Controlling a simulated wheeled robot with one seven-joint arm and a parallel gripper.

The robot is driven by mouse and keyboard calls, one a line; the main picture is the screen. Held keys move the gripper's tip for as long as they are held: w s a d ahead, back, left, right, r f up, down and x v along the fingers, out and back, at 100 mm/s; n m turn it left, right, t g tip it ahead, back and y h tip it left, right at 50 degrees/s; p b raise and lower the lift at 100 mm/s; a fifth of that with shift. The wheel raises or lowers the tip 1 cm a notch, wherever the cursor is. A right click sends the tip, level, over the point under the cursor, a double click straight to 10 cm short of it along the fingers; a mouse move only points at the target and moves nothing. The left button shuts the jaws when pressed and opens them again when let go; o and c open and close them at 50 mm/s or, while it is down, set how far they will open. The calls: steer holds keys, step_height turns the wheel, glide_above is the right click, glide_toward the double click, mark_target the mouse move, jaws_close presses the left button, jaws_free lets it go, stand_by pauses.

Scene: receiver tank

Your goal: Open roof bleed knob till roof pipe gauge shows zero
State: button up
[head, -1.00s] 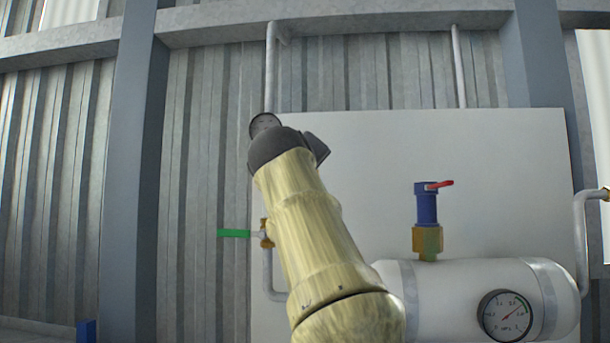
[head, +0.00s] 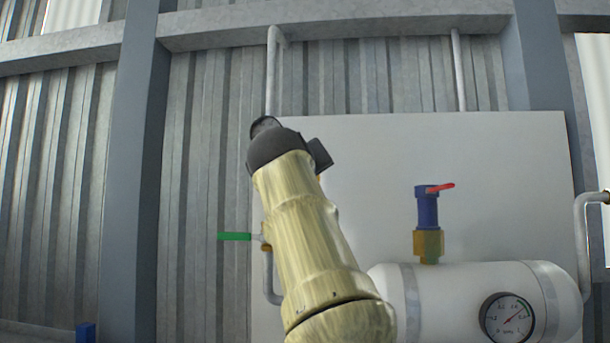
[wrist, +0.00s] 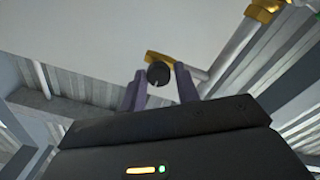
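In the wrist view a round black knob (wrist: 158,75) with a light mark sits on a brass fitting (wrist: 160,58). My gripper (wrist: 160,68) is open, with one purple-grey finger on each side of the knob and a small gap showing on both sides. In the head view my arm covers the knob and the fingers. The roof pipe (head: 273,70) appears to be the grey one coming down behind my arm.
A white tank (head: 460,285) at lower right carries a round gauge (head: 507,319) with its needle off to the upper right. A blue and brass valve (head: 428,222) with a red lever stands on it. A green lever (head: 235,236) sticks out left of my arm.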

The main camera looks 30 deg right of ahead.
steer(key=shift+o, duration=1.4)
steer(key=shift+s, duration=0.1)
steer(key=b+v, duration=0.6)
steer(key=v, duration=1.1)
steer(key=shift+s, duration=0.2)
steer(key=shift+w+a+f, duration=0.1)
steer(key=shift+w, duration=0.1)
